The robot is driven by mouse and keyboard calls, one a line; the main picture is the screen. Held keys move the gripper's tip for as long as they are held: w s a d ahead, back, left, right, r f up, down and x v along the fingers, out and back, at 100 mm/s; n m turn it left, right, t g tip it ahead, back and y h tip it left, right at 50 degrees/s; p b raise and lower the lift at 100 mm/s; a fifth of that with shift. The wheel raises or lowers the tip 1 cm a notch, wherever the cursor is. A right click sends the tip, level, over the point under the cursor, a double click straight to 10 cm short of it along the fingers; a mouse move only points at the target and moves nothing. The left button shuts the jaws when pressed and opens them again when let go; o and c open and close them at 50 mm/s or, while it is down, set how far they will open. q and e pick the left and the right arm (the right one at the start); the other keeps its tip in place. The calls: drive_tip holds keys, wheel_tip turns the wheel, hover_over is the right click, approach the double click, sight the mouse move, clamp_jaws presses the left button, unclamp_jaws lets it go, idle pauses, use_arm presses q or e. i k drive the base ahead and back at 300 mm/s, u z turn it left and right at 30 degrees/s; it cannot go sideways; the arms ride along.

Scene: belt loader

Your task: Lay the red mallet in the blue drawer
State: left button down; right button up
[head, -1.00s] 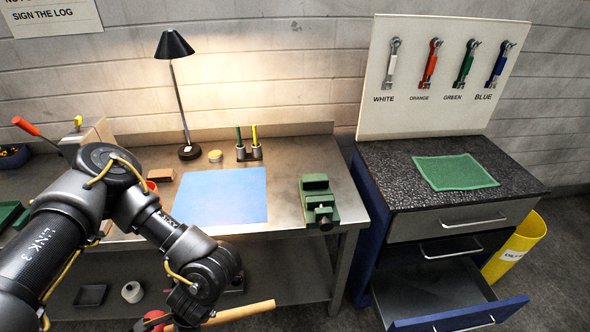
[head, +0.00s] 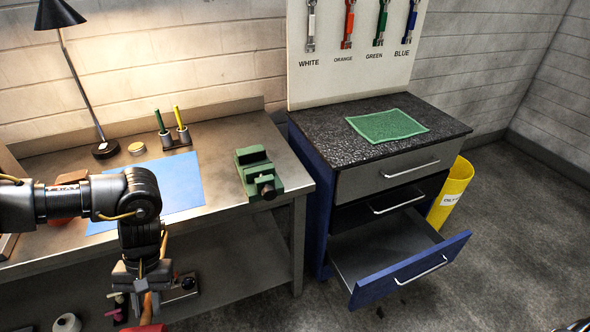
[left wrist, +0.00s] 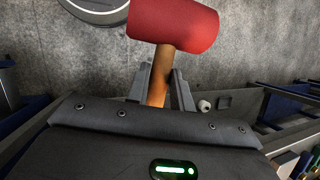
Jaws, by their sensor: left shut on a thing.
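The red mallet is in my left gripper (head: 146,284), which is shut on its wooden handle (head: 147,306). In the head view the mallet hangs in front of the bench, its red head (head: 150,328) cut by the bottom edge. The left wrist view shows the red head (left wrist: 175,22) beyond the fingertips (left wrist: 160,84), with the handle between them. The blue drawer (head: 410,272) is the lowest of the cabinet and is pulled out; the grey inside that shows is bare. The gripper is well to the left of it. My right gripper is not seen.
A steel bench (head: 222,170) with a green vise (head: 258,172) stands between my left arm and the cabinet. A black drawer (head: 390,203) above is partly out. A yellow bin (head: 451,193) stands right of the cabinet. Floor in front of the drawer is clear.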

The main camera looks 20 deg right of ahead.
sight(388, 258)
drive_tip(key=k, duration=0.45)
drive_tip(key=z, duration=2.75)
drive_tip(key=i, duration=3.55)
drive_tip(key=u, duration=2.95)
drive_tip(key=i, duration=0.45)
drive_tip(key=z, duration=0.05)
